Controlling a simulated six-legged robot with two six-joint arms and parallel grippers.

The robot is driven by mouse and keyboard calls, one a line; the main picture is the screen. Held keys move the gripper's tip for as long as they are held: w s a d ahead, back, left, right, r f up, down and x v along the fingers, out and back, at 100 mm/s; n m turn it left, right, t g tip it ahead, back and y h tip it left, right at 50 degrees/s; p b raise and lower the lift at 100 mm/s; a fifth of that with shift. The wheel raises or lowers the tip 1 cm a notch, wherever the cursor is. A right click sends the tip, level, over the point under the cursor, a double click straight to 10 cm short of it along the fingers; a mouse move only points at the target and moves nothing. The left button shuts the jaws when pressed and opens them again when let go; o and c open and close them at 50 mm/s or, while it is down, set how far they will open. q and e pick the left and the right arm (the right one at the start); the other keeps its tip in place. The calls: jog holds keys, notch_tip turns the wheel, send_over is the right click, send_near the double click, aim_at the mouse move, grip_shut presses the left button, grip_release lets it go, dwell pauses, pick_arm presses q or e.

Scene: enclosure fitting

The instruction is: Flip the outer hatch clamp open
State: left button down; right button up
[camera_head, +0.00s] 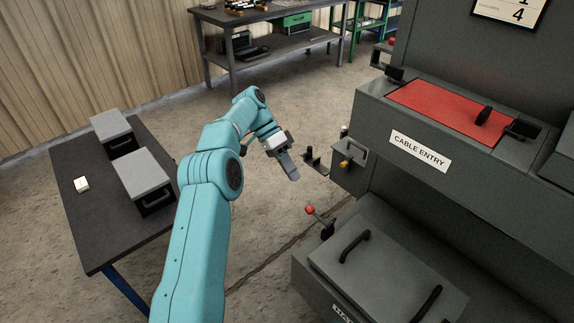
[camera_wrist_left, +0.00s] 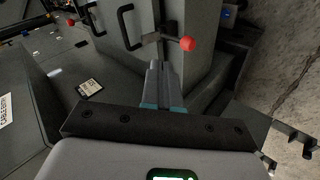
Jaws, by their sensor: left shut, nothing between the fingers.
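A clamp lever with a red ball knob (camera_head: 310,209) stands at the left edge of the lower grey hatch (camera_head: 390,268). In the left wrist view, a red knob (camera_wrist_left: 187,43) on a dark lever shows just beyond my fingertips, a little to the right. My left gripper (camera_head: 291,172) is above and slightly left of the knob in the head view, pointing down and right. Its fingers (camera_wrist_left: 160,68) are together and empty, and seem apart from the knob. The lower hatch has two black handles. My right gripper is not in view.
The grey enclosure with a CABLE ENTRY label (camera_head: 420,151) and a red panel (camera_head: 436,109) stands at right. A bracket with a yellow knob (camera_head: 345,164) juts out near my gripper. A dark table (camera_head: 88,215) with two grey boxes is at left. Floor between is clear.

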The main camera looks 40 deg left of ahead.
pick_arm(q)
jog(key=shift+w+a+r, duration=0.1)
jog(key=shift+a+r, duration=0.3)
jog(key=shift+a, duration=0.2)
jog(key=shift+w, duration=0.1)
jog(key=shift+s, duration=0.2)
